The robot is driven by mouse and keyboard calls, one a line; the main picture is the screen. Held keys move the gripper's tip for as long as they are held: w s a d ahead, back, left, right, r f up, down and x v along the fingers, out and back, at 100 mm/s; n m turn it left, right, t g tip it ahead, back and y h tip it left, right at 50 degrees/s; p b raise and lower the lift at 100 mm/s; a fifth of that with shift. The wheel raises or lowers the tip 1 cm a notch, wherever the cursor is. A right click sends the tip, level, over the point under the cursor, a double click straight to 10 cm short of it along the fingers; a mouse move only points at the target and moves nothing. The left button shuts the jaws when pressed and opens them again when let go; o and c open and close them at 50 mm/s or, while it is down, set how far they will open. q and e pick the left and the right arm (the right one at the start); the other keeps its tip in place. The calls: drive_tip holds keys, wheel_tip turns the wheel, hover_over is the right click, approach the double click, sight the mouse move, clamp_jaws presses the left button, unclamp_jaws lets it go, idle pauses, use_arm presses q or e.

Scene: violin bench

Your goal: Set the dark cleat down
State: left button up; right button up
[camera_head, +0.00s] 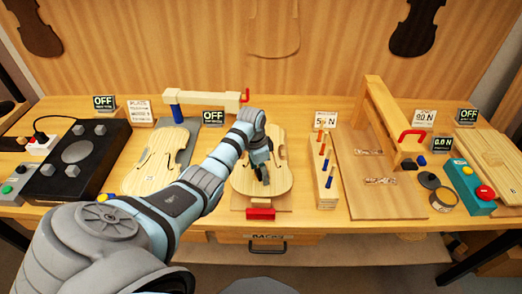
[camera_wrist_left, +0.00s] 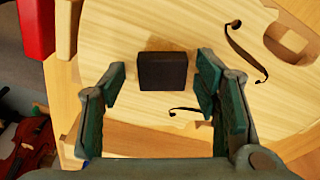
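The dark cleat (camera_wrist_left: 163,71) is a small near-black block. In the left wrist view it sits on the pale violin plate (camera_wrist_left: 270,100), between the fingertips of my left gripper (camera_wrist_left: 160,84). A gap shows between the cleat and the finger on each side, so the gripper is open. In the head view my left gripper (camera_head: 262,176) points down over the middle plate (camera_head: 278,180), near its centre. The cleat cannot be told apart from the dark fingers there. My right gripper is in neither view.
A red clamp block (camera_head: 261,213) is at the plate's near end. A rack with several coloured-handled tools (camera_head: 326,185) stands to the right, before a wooden arch fixture (camera_head: 391,120). Another violin plate (camera_head: 155,160) and a black box (camera_head: 78,160) are to the left.

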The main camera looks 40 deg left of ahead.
sight(257, 174)
use_arm(q)
wheel_tip(257, 174, up, 12)
drive_tip(key=s+p, duration=0.1)
drive_tip(key=shift+s+a+r, duration=0.15)
drive_tip(key=shift+a, duration=0.2)
idle(0.4)
